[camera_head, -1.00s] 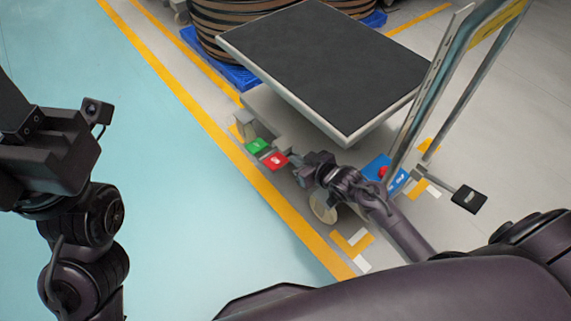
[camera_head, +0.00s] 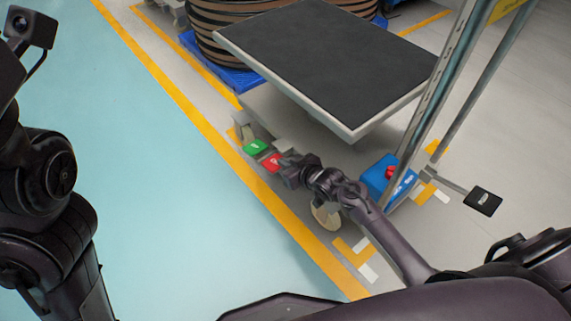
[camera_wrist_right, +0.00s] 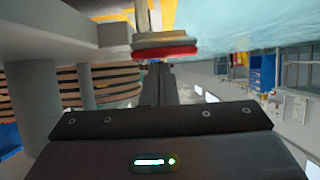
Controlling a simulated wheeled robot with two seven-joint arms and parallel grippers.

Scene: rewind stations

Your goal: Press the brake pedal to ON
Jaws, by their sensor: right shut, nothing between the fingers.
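A red pedal (camera_head: 271,162) and a green pedal (camera_head: 256,147) sit side by side low on the near left side of a cart. Their white marks are too small to read. My right gripper (camera_head: 286,169) is shut and empty, with its tip right at the red pedal and partly covering it. In the right wrist view the red pedal (camera_wrist_right: 165,52) shows edge-on beyond the shut fingers (camera_wrist_right: 158,85). I cannot tell whether they touch it. My left arm shows at the left edge, but its fingers are out of frame.
The cart has a dark flat top (camera_head: 325,60) overhanging the pedals, and metal uprights (camera_head: 432,110) at right. A blue box with a red button (camera_head: 375,178) and a black pedal (camera_head: 483,201) are right of my forearm. Yellow floor lines run beside the cart.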

